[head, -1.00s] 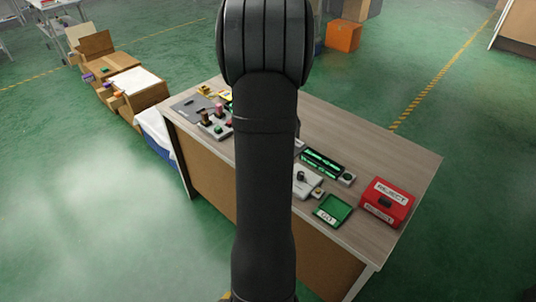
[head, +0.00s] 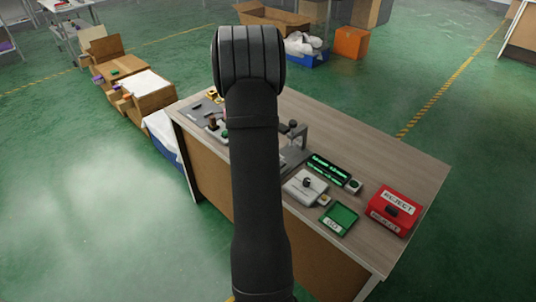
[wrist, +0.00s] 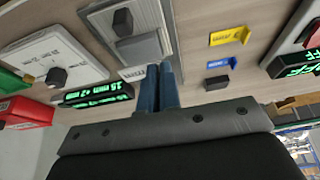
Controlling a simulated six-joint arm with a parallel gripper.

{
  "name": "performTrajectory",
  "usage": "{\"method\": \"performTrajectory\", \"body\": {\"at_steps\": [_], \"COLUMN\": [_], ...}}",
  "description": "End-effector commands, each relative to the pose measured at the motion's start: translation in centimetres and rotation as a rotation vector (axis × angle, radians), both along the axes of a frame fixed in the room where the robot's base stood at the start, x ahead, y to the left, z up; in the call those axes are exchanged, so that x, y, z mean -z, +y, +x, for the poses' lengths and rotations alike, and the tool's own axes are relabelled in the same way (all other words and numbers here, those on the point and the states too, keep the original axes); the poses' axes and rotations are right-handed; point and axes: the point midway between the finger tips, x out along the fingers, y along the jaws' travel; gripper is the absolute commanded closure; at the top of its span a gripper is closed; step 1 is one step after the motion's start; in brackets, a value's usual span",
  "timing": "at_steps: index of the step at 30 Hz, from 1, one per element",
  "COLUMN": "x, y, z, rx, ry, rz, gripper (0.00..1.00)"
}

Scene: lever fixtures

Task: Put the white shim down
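My gripper (wrist: 160,70) shows in the wrist view as two blue fingers side by side, with only a thin dark line between them. I cannot make out anything held between them. I cannot pick out the white shim for certain. A small white piece with dark print (wrist: 131,73) lies just left of the fingertips, and I cannot tell whether it is the shim or a label. A yellow piece (wrist: 230,36) and a blue piece (wrist: 222,63) stand to the right of the fingers. In the head view my arm hides my gripper.
A grey fixture with a black knob (wrist: 122,20) stands beyond the fingertips. A lit green display (head: 328,169), a white plate fixture (head: 305,187), a green GO tray (head: 339,218) and a red REJECT box (head: 393,210) stand on the table (head: 420,170). The table's back right is clear.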

Motion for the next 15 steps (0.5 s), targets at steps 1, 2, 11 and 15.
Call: {"method": "performTrajectory", "body": {"at_steps": [1,2,11,15], "x": [0.9,1.4,2.8,3.0], "y": [0.0,0.0,0.0,0.0], "z": [-0.1,-0.1,0.0,0.0], "rx": [-0.001,-0.002,-0.001,-0.001], "ry": [0.003,0.004,-0.001,0.000], "rz": [0.000,-0.001,0.001,0.001], "gripper": [1.00,1.00,1.00,1.00]}}
